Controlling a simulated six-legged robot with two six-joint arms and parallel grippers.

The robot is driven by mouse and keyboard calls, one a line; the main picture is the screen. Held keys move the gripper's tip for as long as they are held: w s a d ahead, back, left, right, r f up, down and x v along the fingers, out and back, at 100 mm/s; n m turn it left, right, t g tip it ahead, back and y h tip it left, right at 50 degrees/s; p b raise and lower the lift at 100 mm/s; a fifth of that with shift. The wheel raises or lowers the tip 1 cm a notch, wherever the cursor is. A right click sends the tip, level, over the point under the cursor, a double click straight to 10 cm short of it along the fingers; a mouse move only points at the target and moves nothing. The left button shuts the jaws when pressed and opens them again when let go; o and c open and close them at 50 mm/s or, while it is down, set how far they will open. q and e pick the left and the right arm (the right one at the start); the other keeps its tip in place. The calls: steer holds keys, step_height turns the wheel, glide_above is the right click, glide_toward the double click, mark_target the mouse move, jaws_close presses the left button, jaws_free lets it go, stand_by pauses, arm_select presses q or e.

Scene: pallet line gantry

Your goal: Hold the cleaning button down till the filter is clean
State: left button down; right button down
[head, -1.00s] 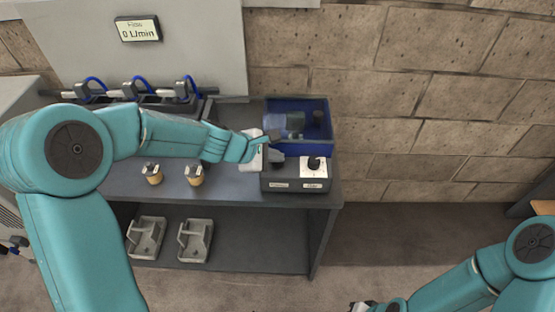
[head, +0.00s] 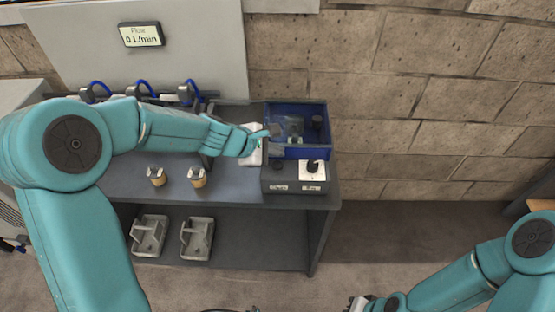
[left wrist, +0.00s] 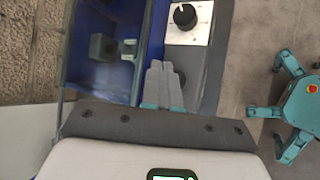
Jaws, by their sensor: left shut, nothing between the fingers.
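The control box (head: 292,186) stands at the right end of the bench. A dark round button (head: 279,163) is on its left half, over a small label; a black knob (head: 312,166) on a white plate is to its right. My left gripper (head: 275,148) is shut and empty, its fingertips just behind and above the button, apparently off it. The left wrist view shows the closed fingers (left wrist: 162,78) beside the knob plate. A blue tub (head: 310,153) behind the box holds a greyish part (head: 293,128), perhaps the filter; its cleanness cannot be told. My right gripper (head: 360,304) is low at the bottom edge.
A display (head: 141,35) on the grey panel reads flow 0 L/min. Two tan-based fittings (head: 197,177) stand on the bench left of the box. Grey trays (head: 196,238) lie on the lower shelf. A block wall (head: 420,90) is behind; the floor at right is open.

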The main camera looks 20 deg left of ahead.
mark_target(275, 167)
arm_select(q)
step_height(275, 167, up, 3)
steer(key=shift+r+p, duration=0.15)
steer(key=shift+p, duration=1.05)
